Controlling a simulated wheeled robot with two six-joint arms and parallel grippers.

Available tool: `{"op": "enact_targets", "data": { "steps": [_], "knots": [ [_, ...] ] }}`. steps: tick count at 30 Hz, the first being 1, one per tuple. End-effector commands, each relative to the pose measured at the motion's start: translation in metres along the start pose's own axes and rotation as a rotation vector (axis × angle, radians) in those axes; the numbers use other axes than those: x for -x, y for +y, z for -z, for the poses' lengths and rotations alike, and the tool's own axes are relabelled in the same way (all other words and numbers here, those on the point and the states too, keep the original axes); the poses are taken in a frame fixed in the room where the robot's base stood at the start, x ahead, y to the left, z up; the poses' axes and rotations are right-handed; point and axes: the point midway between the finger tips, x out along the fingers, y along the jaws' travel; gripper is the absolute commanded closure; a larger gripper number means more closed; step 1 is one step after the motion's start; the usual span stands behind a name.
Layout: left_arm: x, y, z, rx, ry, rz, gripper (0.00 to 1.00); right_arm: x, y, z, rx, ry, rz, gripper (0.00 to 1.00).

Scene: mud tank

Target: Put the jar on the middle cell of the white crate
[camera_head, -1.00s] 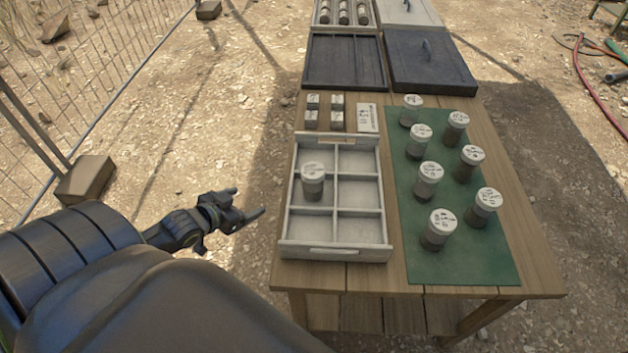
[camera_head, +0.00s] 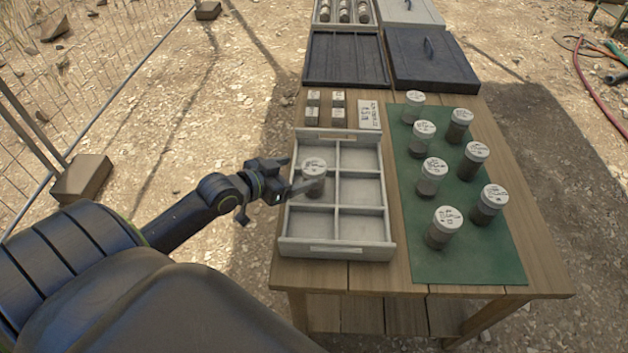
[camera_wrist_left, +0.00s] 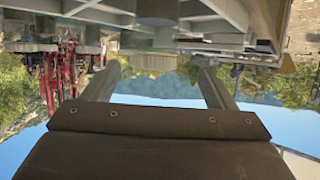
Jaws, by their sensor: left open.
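The white crate (camera_head: 340,252) stands on the wooden table and has two columns of three cells. A jar with a white marked lid (camera_head: 313,167) stands upright in the middle cell of its left column. My left gripper (camera_head: 301,174) is open at the crate's left side, its fingers reaching to the jar; whether they touch it I cannot tell. In the left wrist view, which looks upside down, the open fingers (camera_wrist_left: 161,75) spread with nothing between them, and a brownish round shape, perhaps the jar (camera_wrist_left: 158,10), is cut by the top edge. My right gripper is out of view.
Several similar lidded jars stand on a green mat (camera_head: 475,262) at the right. Small blocks (camera_head: 325,106) and a label card (camera_head: 369,115) lie behind the crate. Dark trays (camera_head: 345,60) are further back. A wire fence (camera_head: 70,80) stands at the left.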

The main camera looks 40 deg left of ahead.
Motion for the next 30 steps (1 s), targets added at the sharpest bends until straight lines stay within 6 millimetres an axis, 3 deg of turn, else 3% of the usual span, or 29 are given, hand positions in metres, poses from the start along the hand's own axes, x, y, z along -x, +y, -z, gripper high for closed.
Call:
{"op": "enact_targets", "data": {
  "steps": [3, 11, 21, 30],
  "knots": [
    [-0.018, 0.0, 0.001, 0.004, 0.003, 0.0, 0.21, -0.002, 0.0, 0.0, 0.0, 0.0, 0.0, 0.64],
    [-0.034, 0.002, 0.001, 0.002, 0.0, -0.001, 0.21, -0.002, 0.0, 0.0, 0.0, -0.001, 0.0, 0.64],
    [-0.076, 0.008, 0.003, 0.002, 0.001, 0.0, 0.21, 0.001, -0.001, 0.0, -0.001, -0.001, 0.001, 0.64],
    [-0.081, 0.008, 0.002, 0.0, -0.001, 0.0, 0.21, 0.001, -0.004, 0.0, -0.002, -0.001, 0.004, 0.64]
  ]
}}
